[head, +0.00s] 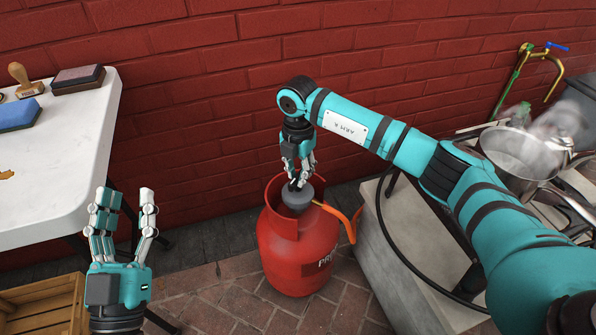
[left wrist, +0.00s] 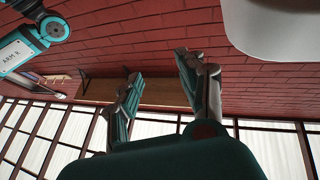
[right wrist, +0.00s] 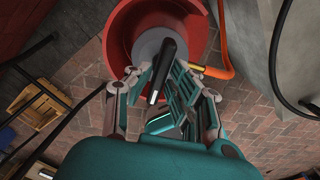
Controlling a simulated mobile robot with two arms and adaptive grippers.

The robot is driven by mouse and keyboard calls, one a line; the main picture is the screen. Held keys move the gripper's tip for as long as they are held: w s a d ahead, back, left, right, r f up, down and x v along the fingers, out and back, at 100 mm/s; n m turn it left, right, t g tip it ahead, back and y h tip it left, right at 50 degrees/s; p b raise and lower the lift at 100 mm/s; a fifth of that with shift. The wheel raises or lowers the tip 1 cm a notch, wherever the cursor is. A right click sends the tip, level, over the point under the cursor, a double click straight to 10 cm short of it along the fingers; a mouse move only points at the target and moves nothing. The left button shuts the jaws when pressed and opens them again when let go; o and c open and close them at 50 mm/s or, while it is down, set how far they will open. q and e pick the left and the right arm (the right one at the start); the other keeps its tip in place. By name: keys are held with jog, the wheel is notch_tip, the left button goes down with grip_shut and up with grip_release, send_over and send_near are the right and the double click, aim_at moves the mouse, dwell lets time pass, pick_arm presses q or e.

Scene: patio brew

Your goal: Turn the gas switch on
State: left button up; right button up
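A red gas bottle (head: 297,246) stands on the brick floor, with a grey regulator (head: 297,197) on top. In the right wrist view a black lever, the gas switch (right wrist: 168,55), lies across the round grey regulator (right wrist: 147,42). My right gripper (head: 301,182) points down at it from above. In the right wrist view its fingers (right wrist: 160,78) lie on both sides of the lever, close to it. Whether they touch or grip it I cannot tell. My left gripper (head: 127,200) is open and empty, fingers up, beside the white table.
An orange hose (head: 340,218) leaves the regulator to the right. A grey counter (head: 412,270) with a metal pot (head: 517,160) stands on the right. The white table (head: 62,160) and a wooden crate (head: 45,308) are on the left. A red brick wall is behind.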

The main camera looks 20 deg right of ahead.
grip_shut()
